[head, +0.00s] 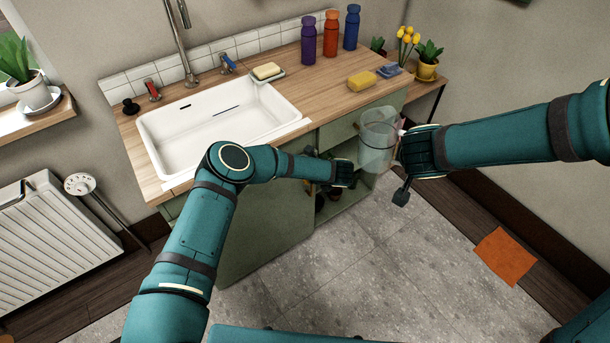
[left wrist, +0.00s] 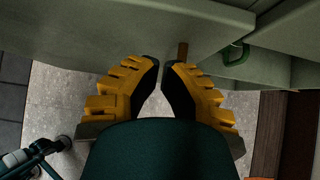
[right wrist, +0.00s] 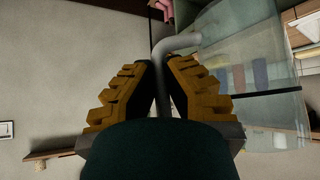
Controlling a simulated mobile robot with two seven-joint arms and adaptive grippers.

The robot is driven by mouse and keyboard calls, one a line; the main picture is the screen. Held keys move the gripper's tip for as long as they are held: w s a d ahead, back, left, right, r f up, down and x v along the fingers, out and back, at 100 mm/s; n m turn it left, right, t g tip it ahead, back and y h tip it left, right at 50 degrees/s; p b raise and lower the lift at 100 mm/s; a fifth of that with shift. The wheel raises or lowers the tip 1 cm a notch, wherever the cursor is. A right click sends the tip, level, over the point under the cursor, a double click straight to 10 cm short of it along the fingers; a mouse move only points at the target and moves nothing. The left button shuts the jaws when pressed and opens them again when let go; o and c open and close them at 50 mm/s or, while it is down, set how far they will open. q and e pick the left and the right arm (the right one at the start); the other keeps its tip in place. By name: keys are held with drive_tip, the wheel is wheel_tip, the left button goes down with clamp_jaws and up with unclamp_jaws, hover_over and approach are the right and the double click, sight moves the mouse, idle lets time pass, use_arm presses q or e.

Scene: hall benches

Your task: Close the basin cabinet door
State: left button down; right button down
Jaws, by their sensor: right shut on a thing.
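The basin cabinet's sage-green front (head: 265,235) is under the basin, partly hidden by my left arm. To its right the compartment (head: 350,203) stands open, with dark items inside. I cannot tell the door's exact angle. My left gripper (head: 350,173) is at the open compartment, its fingertips close together with nothing seen between them. My right gripper (head: 404,145) is shut on the handle of a clear jug (head: 376,140), held before the cabinet's right end.
A white radiator (head: 55,245) stands left. An orange mat (head: 505,257) lies right. The grey floor (head: 370,270) in front is clear.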

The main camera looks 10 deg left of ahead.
use_arm(q)
drive_tip(key=p+v, duration=0.8)
drive_tip(key=v, duration=0.2)
drive_tip(key=shift+s, duration=0.3)
drive_tip(key=shift+d, duration=0.15)
